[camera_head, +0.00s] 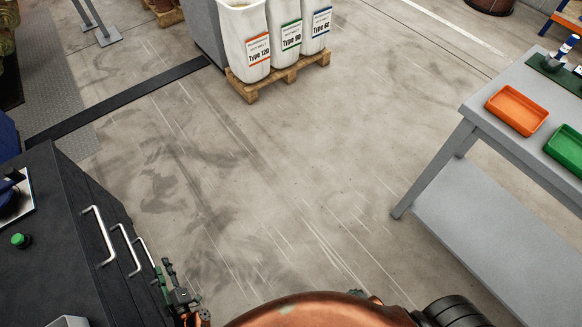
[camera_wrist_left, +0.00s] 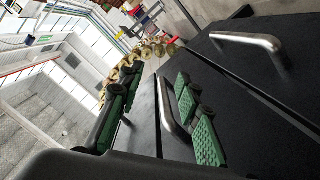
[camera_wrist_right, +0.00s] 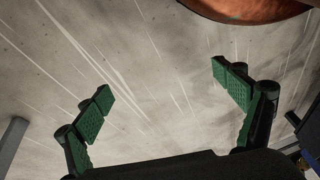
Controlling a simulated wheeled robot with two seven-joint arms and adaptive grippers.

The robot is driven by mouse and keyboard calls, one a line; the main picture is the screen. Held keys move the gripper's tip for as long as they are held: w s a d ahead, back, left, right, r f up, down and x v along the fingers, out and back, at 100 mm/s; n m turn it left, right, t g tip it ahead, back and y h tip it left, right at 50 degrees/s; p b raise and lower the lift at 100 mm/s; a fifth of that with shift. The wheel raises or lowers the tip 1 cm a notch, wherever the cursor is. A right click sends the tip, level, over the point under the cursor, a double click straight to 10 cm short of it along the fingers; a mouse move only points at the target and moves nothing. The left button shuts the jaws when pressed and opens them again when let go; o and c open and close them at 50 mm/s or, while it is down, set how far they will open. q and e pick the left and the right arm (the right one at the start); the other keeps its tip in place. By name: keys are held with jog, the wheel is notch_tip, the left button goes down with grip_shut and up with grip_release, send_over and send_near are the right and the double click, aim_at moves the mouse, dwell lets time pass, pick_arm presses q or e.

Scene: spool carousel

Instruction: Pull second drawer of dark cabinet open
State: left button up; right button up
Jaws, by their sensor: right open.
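The dark cabinet (camera_head: 62,222) stands at the left in the head view, with silver bar handles on its front. The handle nearest its top (camera_head: 101,236), a middle handle (camera_head: 126,250) and a lower handle (camera_head: 144,252) show there. The drawers look closed. My left gripper (camera_head: 172,284) is beside the lower handle. In the left wrist view my left gripper (camera_wrist_left: 158,98) is open, with a bar handle (camera_wrist_left: 168,108) between its fingers, closer to the right finger. Contact is unclear. Another handle (camera_wrist_left: 250,44) shows farther right. My right gripper (camera_wrist_right: 165,82) is open and empty above the floor.
A grey table (camera_head: 495,125) with an orange tray (camera_head: 517,108) and a green tray (camera_head: 566,148) stands at the right. White bins (camera_head: 246,45) stand on a wooden pallet (camera_head: 285,78) at the back. The floor between is clear. A green button (camera_head: 20,240) is on the cabinet top.

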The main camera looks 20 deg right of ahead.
aim_at(129, 247)
pick_arm(q)
jog(key=w+a+r+n+y+b, duration=0.1)
jog(key=w+a+n+y+b, duration=0.1)
jog(key=w+a+n+b, duration=0.1)
jog(key=w+a+r+n+y+b, duration=0.1)
jog(key=w+a+n+y+b, duration=0.2)
jog(key=w+b, duration=0.1)
jog(key=w+a+r+n+y+b, duration=0.1)
jog(key=w+a+n+y+b, duration=0.2)
jog(key=w+b, duration=0.1)
jog(key=shift+w+r+n+t+b, duration=0.1)
jog(key=shift+n+t+b, duration=0.25)
jog(key=shift+b, duration=0.3)
jog(key=shift+x, duration=0.75)
pick_arm(e)
jog(key=w+a+t+y, duration=0.1)
jog(key=w+a+t, duration=0.1)
jog(key=w+a, duration=0.2)
jog(key=shift+w+a+f+y, duration=0.3)
jog(key=shift+w+a+f, duration=0.1)
jog(key=shift+w, duration=0.55)
pick_arm(q)
jog(key=shift+r, duration=0.15)
jog(key=shift+c, duration=0.4)
grip_shut()
